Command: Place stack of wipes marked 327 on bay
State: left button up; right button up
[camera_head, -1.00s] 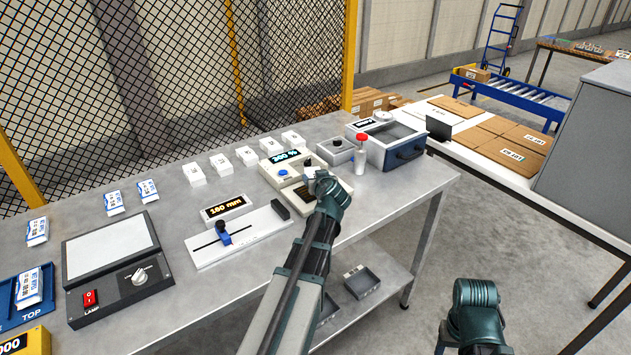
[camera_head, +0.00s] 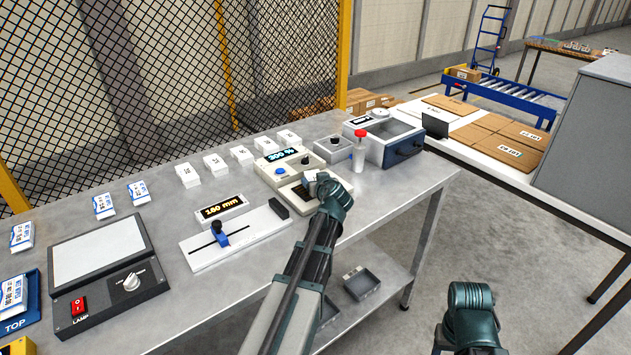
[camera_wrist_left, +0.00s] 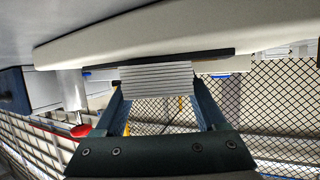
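My left gripper (camera_head: 318,186) reaches over a cream device on the bench, with a small white block at its fingertips. In the left wrist view, a white stack with fine layered edges (camera_wrist_left: 157,78) sits between the two fingers of the gripper (camera_wrist_left: 158,92), which appear closed on its sides. I cannot read a number on it. Below the gripper, the cream device has a dark recessed area (camera_head: 302,192), likely the bay, partly hidden by the gripper. The stack's underside and any contact with the device are hidden. My right gripper is out of view; only its arm shows.
A display box (camera_head: 283,164) and a row of white packs (camera_head: 215,165) stand behind. A red-capped bottle (camera_head: 359,152) and a blue-grey drawer unit (camera_head: 388,139) are close on the right. A slide gauge (camera_head: 235,238) and lamp box (camera_head: 108,268) lie left.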

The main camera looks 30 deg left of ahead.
pick_arm(q)
jog(key=shift+o, duration=1.2)
jog(key=s+d+r+p, duration=0.1)
jog(key=s+r+p, duration=0.1)
jog(key=s+d+r+p, duration=0.2)
jog(key=shift+s, duration=0.2)
jog(key=p+v, duration=0.2)
jog(key=v, duration=0.5)
jog(key=shift+s+d+f, duration=0.15)
jog(key=shift+d, duration=0.2)
